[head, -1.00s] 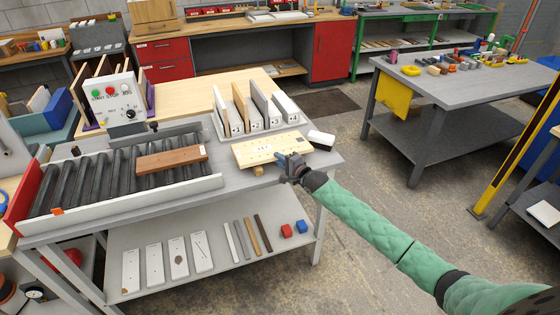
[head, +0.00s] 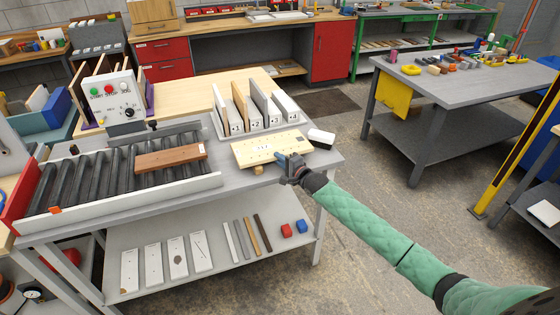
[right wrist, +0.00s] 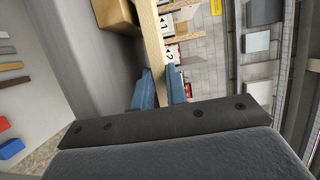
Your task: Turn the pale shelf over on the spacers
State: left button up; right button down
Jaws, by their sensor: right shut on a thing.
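The pale shelf (head: 252,150) is a light wooden board with small dark marks on its upper face. It lies about level near the front right of the grey bench. A wooden spacer (head: 259,170) shows under its front edge, and a block (right wrist: 115,14) shows beside the board in the right wrist view. My right gripper (head: 281,159) is shut on the shelf's front right edge. In the right wrist view the shelf (right wrist: 152,42) is edge-on between the blue fingers (right wrist: 160,88). Other spacers are hidden. My left gripper is not in view.
A roller conveyor (head: 90,178) carrying a brown board (head: 172,158) is to the left. A rack (head: 222,128) of upright boards stands behind the shelf. A black-and-white block (head: 321,138) lies close to its right. Open floor lies right of the bench.

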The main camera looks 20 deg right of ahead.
jog(key=shift+f+t+b, duration=0.3)
jog(key=shift+f+b, duration=0.1)
jog(key=shift+b, duration=0.35)
jog(key=c, duration=1.3)
grip_release()
jog(key=shift+s, duration=0.1)
